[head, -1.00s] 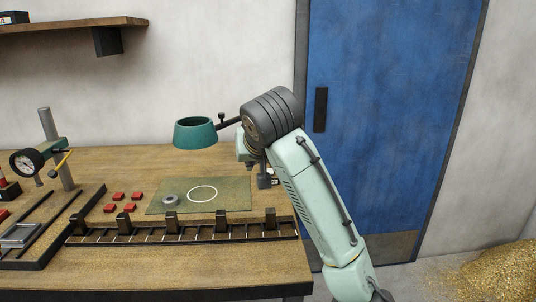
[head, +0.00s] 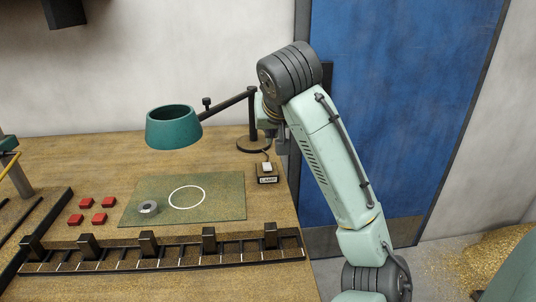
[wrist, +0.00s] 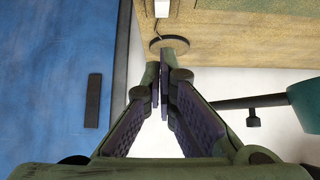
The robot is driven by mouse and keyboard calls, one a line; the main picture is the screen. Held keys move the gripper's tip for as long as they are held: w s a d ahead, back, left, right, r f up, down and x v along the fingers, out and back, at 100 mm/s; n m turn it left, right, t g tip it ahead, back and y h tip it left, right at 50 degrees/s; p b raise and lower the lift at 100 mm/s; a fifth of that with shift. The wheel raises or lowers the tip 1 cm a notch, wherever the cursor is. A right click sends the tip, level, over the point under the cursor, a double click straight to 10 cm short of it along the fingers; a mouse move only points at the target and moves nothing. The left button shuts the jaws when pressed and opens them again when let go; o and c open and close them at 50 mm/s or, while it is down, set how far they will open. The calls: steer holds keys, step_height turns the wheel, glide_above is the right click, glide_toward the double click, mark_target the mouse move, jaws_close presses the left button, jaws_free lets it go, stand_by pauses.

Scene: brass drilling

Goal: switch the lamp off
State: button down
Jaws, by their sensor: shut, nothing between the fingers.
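The desk lamp has a teal shade (head: 173,130) on a dark jointed arm, with a round dark base (head: 253,144) at the bench's back right. The small switch box (head: 267,179), labelled LAMP, sits in front of the base with a pale rocker (head: 266,167) on top. In the wrist view the switch's pale top (wrist: 162,8) is at the upper edge, beyond the lamp base (wrist: 169,42). My gripper (wrist: 161,72) is shut and empty, its tips pointing towards the base. In the head view my arm largely hides the gripper. I cannot tell whether the lamp is lit.
A green mat (head: 225,198) with a white circle and a grey ring (head: 148,207) lies left of the switch. Several red blocks (head: 82,204) lie left of it. A dark rack (head: 170,255) runs along the front. A blue door (head: 400,90) stands behind my arm.

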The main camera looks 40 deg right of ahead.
steer(key=shift+r, duration=0.1)
steer(key=shift+w+d+r+p, duration=0.25)
steer(key=shift+w+d+p, duration=0.1)
steer(key=shift+w+p, duration=0.25)
stand_by(0.3)
